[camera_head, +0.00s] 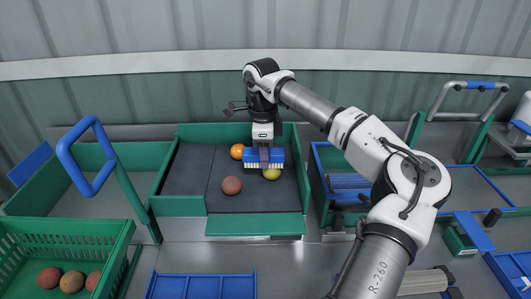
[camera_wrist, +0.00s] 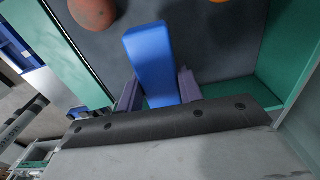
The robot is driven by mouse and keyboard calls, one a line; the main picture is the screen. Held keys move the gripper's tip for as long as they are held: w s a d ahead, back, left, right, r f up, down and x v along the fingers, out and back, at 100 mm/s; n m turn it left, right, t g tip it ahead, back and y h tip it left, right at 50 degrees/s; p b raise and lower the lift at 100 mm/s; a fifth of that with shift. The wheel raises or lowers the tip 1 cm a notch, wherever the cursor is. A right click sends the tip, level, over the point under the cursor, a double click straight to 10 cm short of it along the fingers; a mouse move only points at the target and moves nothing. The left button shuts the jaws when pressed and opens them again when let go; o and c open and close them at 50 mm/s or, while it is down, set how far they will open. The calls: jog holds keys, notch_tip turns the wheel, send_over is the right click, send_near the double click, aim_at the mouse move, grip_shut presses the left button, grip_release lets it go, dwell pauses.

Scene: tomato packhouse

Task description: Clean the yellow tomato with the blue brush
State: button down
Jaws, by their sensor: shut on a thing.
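My gripper (camera_head: 264,150) is shut on the blue brush (camera_head: 277,156), whose white bristles point down. In the wrist view my gripper (camera_wrist: 159,92) has one finger on each side of the blue brush (camera_wrist: 150,50). The yellow tomato does not show in the wrist view.
An orange tomato (camera_head: 237,151) lies left of the brush, and a red tomato (camera_head: 232,185) nearer the front of the tray. The tray's left floor is clear. A green crate (camera_head: 110,232) with several tomatoes stands front left. A blue-edged bin (camera_head: 318,165) stands right.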

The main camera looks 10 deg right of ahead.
aim_at(281, 151)
jog(key=shift+d, duration=0.15)
jog(key=shift+s+d, duration=0.3)
jog(key=shift+d, duration=0.65)
jog(key=shift+s+d, duration=0.25)
jog(key=shift+d, duration=0.7)
jog(key=shift+d, duration=0.15)
jog(key=shift+w+a, duration=0.25)
jog(key=shift+a, duration=1.05)
jog(key=shift+w+a, duration=0.2)
jog(key=shift+a, duration=0.65)
jog(key=shift+f, duration=0.1)
jog(key=shift+s+d+p, duration=0.2)
jog(key=shift+s+d, duration=0.05)
jog(key=shift+d, duration=0.8)
jog(key=shift+s+d+p, duration=0.2)
jog(key=shift+s+d, duration=0.05)
jog(key=shift+d, duration=0.75)
